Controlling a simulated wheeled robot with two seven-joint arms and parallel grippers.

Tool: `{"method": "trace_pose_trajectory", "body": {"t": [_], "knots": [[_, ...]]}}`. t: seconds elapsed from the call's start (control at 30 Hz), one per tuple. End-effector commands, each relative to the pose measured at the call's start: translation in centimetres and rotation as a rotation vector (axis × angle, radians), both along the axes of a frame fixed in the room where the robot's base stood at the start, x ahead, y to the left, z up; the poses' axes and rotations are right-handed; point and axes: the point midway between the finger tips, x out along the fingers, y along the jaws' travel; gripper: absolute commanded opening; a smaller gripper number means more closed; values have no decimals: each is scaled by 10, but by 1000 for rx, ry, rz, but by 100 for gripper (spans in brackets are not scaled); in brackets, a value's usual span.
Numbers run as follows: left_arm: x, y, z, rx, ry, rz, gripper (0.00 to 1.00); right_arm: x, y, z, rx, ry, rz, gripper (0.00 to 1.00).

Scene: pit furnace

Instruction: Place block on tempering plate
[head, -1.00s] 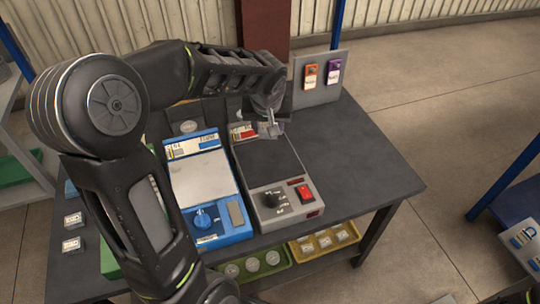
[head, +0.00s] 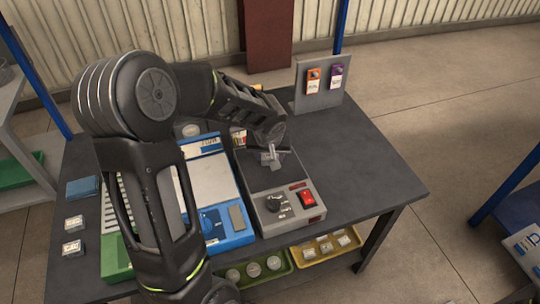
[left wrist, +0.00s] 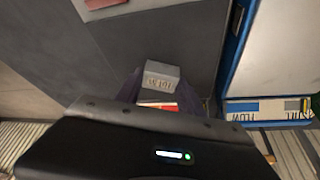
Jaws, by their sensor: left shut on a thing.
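A small grey block (left wrist: 160,76) with raised lettering is held between my left gripper's fingertips. In the head view the block (head: 270,158) shows as a light grey piece over the dark top of a grey unit (head: 268,180), which has a black knob and a red switch. This unit looks like the tempering plate, but I cannot read its label. My left gripper (head: 273,152) is shut on the block and points down over the plate's far half. I cannot tell whether the block touches the plate. My right gripper is not in view.
A blue unit (head: 237,228) with a pale top stands left of the grey unit. A grey stand (head: 330,95) with orange and purple tags is at the back. Small grey blocks (head: 73,248) lie at the left. Yellow (head: 330,248) and green trays sit below. The table's right side is clear.

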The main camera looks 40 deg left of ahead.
Motion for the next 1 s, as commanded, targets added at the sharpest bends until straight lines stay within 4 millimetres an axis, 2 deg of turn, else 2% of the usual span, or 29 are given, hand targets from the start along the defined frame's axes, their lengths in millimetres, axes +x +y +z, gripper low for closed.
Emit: {"method": "trace_pose_trajectory", "body": {"t": [0.43,0.47,0.7,1.0], "knots": [[1,0,-6,0,-2,1,0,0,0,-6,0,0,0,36],[0,0,-6,-1,-2,1,47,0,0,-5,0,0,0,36],[0,0,-5,-1,-2,1,66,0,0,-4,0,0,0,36],[0,0,-4,-1,-2,1,67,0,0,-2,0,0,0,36]]}}
